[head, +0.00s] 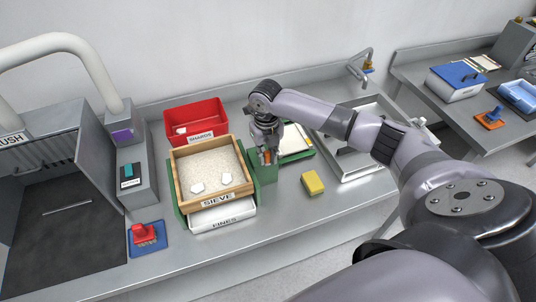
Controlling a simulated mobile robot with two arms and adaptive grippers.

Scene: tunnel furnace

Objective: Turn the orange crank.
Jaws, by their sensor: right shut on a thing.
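My right gripper (267,152) reaches down at the right side of the sieve and is shut on the orange crank (266,158), of which only a small orange part shows between the fingers. The crank is on a green housing (264,174) beside the sieve frame. The sieve (249,187) is a wooden box with pale grains and two white pieces in it. A white tray labelled FINES (224,222) sits below it. My left gripper is not in view.
A red SHARDS bin (194,116) stands behind the sieve. A yellow sponge (313,182) lies to the right, before a sink (375,164). A red-handled tool on a blue mat (147,249) lies left.

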